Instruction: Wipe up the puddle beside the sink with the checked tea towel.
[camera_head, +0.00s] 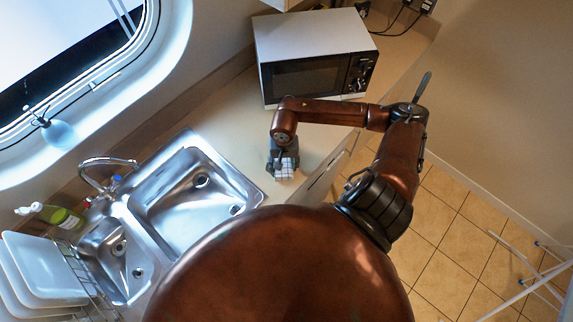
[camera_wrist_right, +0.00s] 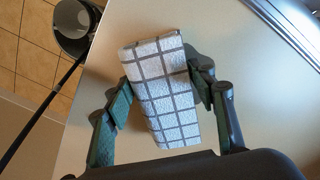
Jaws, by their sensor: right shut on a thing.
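My right gripper (camera_head: 282,162) is shut on the checked tea towel (camera_head: 285,172), over the counter to the right of the sink (camera_head: 172,208). In the right wrist view the towel (camera_wrist_right: 160,92) is a folded white pad with grey lines, pinched between both fingers of the right gripper (camera_wrist_right: 164,84). I cannot tell whether the towel touches the counter. I cannot make out the puddle in either view; clear water would be hard to see on the pale counter. My left gripper is in neither view.
A microwave (camera_head: 315,62) stands at the back of the counter (camera_head: 225,125). The tap (camera_head: 108,162), a green bottle (camera_head: 62,217) and a rack of white plates (camera_head: 45,268) are at the left. The right wrist view shows a bin (camera_wrist_right: 76,30) on the tiled floor. Counter between sink and microwave looks clear.

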